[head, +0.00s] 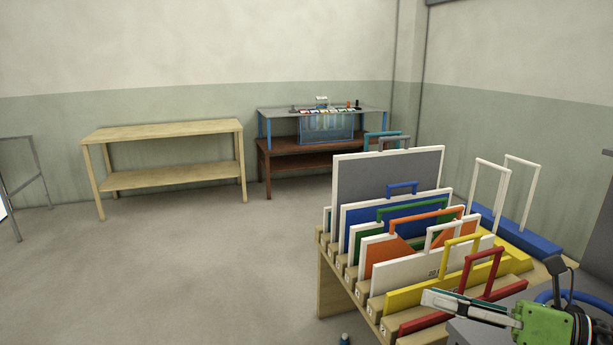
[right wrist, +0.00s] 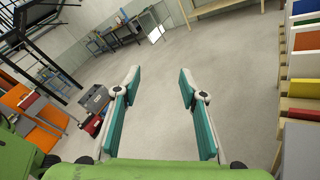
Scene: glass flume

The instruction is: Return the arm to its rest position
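My right gripper (head: 432,299) comes in at the lower right of the head view, with its green body and pale, teal-padded fingers. It points left, in front of the rack's near end. In the right wrist view, its two fingers (right wrist: 160,76) stand apart with nothing between them, over bare floor. The gripper is open and empty. My left gripper is not in view.
A wooden rack (head: 330,285) of coloured panels with handles stands close to the right gripper. A wooden table (head: 165,131) and a brown table (head: 310,160) with the glass flume (head: 326,128) stand at the back wall. The floor (head: 180,270) at left is clear.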

